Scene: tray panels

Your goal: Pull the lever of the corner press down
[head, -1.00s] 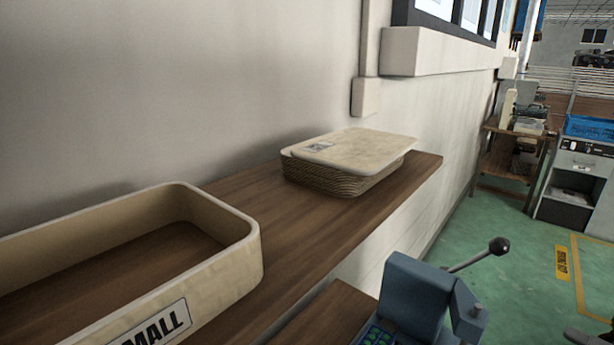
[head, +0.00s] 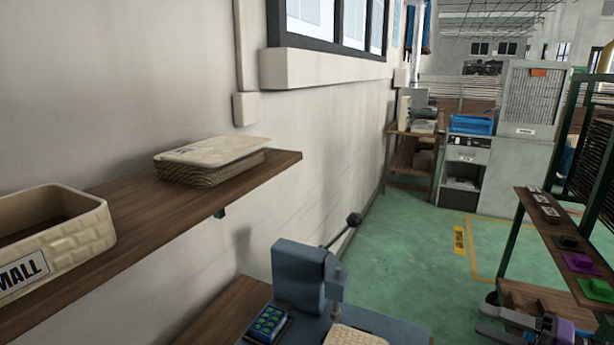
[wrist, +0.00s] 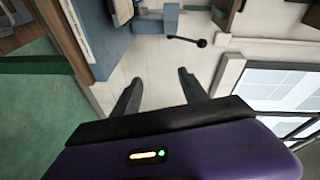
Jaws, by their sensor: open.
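The corner press (head: 298,275) is a blue machine low in the middle of the head view. Its lever (head: 340,230) slants up to the right and ends in a dark ball knob (head: 354,219). In the wrist view the lever's knob (wrist: 202,43) shows near the top, beside the blue press (wrist: 144,22). My gripper (wrist: 160,85) is open and empty, with the knob beyond its fingertips and apart from them.
A wall shelf (head: 225,190) holds a stack of panels (head: 210,160) and a bin labelled SMALL (head: 75,235). A panel (head: 355,335) lies on the press base. A dark rack with a shelf (head: 530,205) stands at right. Green floor (head: 400,260) is clear between.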

